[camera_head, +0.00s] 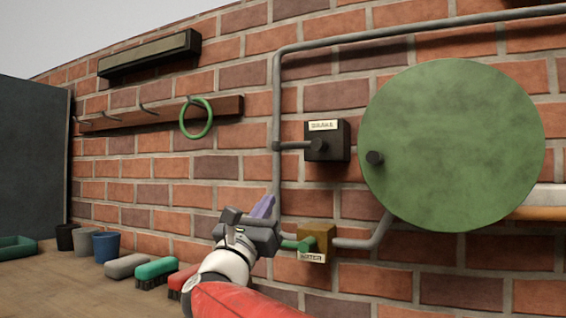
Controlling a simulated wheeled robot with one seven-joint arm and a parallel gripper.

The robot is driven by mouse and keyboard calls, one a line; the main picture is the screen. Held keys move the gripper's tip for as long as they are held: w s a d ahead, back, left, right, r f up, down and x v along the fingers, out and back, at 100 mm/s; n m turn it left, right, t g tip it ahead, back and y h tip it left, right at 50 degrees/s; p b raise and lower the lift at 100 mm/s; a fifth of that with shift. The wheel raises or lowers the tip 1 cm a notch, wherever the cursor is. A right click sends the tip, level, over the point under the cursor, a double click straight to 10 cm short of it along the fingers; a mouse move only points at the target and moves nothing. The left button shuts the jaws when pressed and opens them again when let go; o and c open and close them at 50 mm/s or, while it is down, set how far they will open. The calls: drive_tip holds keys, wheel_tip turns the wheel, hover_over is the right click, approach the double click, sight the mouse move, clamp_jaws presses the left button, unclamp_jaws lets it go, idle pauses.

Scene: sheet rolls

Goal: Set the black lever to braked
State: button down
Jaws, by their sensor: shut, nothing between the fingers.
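The black lever (297,146) sticks out to the left, roughly level, from a round hub on a black box (340,138) on the brick wall. A small pale label (322,125) above the hub is too blurred to read surely. The lever's left end reaches the grey pipe; I cannot tell whether they touch. My gripper (263,206) is shut and empty, below and left of the black box, with its purplish fingers pointing up. It is apart from the lever.
Below the black box is a brass-coloured box (318,236) with a green lever (291,245), close right of my gripper. A grey pipe (276,100) runs up the wall. A large green disc (450,145) stands at right.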

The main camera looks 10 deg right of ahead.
sight(299, 146)
drive_tip(key=s+r+p+x, duration=0.1)
drive_tip(key=r+p+x, duration=0.1)
drive_tip(key=x, duration=1)
drive_tip(key=shift+a+r+p, duration=0.2)
drive_tip(key=shift+r+p, duration=0.15)
drive_tip(key=shift+p, duration=0.55)
drive_tip(key=shift+r+m, duration=0.1)
drive_tip(key=shift+m, duration=0.2)
drive_tip(key=shift+h, duration=0.3)
